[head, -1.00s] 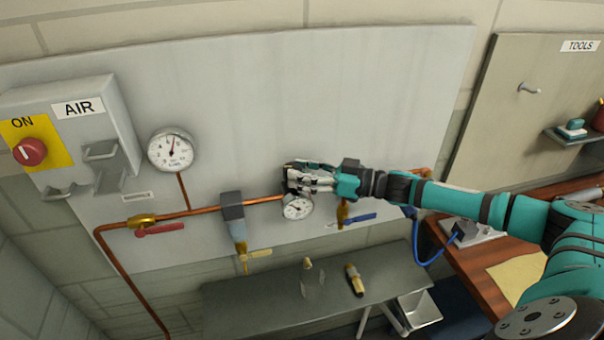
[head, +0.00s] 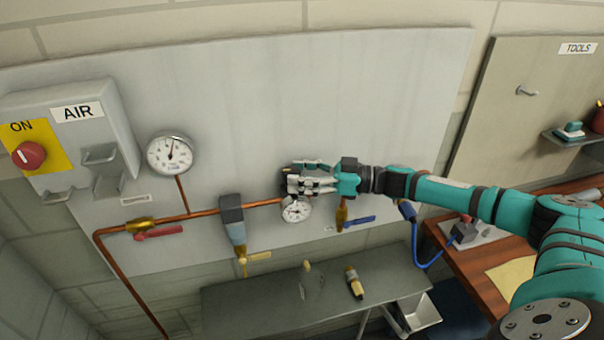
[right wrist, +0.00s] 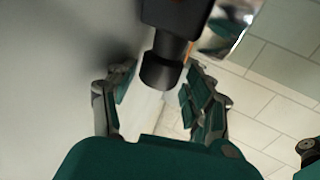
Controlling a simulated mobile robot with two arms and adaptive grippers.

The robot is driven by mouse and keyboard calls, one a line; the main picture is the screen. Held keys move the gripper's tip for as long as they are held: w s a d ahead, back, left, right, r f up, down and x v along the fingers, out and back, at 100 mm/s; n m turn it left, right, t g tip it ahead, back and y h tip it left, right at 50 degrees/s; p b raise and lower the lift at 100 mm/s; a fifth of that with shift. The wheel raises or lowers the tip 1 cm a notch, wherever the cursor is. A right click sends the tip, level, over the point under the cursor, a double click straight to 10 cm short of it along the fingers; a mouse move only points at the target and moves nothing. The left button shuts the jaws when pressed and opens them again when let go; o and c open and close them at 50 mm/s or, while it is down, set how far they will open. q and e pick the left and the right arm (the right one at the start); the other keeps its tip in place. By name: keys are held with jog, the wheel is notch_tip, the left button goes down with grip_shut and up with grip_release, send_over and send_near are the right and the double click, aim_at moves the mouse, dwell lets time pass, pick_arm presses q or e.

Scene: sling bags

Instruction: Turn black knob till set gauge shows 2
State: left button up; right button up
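The black knob (right wrist: 163,72) shows in the right wrist view as a dark cylinder between the two fingers of my right gripper (right wrist: 158,85). A gap shows between the knob and the left finger; the right finger is close to it. In the head view my right gripper (head: 308,179) is at the knob on the copper pipe, its fingers spread and hiding most of the knob. The small round set gauge (head: 296,211) is just below the fingers; its numbers are too small to read. My left gripper is not in view.
A larger gauge (head: 171,153) stands upper left on the grey panel. Red (head: 160,231) and blue (head: 358,220) valve handles and a filter (head: 234,225) are on the copper pipe. A grey bench (head: 250,313) is below. A wooden desk (head: 480,275) is at right.

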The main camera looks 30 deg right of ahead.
jog(key=shift+o, duration=0.3)
jog(key=shift+d, duration=0.2)
jog(key=v, duration=0.7)
jog(key=shift+s+d, duration=0.2)
jog(key=shift+s, duration=0.05)
